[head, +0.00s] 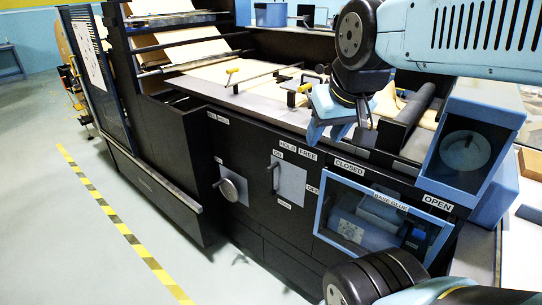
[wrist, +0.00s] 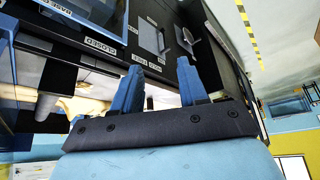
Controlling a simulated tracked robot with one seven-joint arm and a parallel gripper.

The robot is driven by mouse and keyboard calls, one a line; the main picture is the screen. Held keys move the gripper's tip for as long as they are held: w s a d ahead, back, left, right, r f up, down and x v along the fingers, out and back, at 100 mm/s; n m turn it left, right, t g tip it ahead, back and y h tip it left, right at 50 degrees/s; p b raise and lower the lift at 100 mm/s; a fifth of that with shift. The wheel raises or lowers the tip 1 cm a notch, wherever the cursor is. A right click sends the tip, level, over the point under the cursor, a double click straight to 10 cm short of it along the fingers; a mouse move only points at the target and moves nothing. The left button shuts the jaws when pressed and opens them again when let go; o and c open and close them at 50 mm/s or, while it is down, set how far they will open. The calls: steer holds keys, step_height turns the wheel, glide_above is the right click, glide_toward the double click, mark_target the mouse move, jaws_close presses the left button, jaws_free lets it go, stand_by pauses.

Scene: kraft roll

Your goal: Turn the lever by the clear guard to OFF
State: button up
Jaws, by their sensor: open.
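The lever (head: 274,176) is a dark handle on a grey plate (head: 292,184) on the machine's black front. It stands roughly upright, near the ON label (head: 278,154); the OFF label (head: 313,190) is at the plate's right. In the wrist view the lever (wrist: 161,43) shows beyond the fingers. The clear guard (head: 380,215), a blue-framed window, is right of the lever. My gripper (head: 340,115) is above and in front of the machine's top edge, apart from the lever. In the wrist view my gripper (wrist: 158,85) is open, with nothing between its fingers.
A round knob (head: 229,189) on another plate is left of the lever. Yellow-tipped handles (head: 298,90) and a roller (head: 424,100) are on the machine top. The floor (head: 100,200) left of the machine is clear, with a striped line.

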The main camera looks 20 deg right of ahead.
steer(key=shift+w+a, duration=0.2)
steer(key=shift+w, duration=0.05)
steer(key=shift+o, duration=0.4)
steer(key=shift+a, duration=0.1)
steer(key=m+g+h, duration=0.5)
steer(key=m, duration=0.6)
glide_above(273, 166)
steer(key=a, duration=0.6)
step_height(273, 166, down, 23)
steer(key=x, duration=1.3)
steer(key=shift+d, duration=0.3)
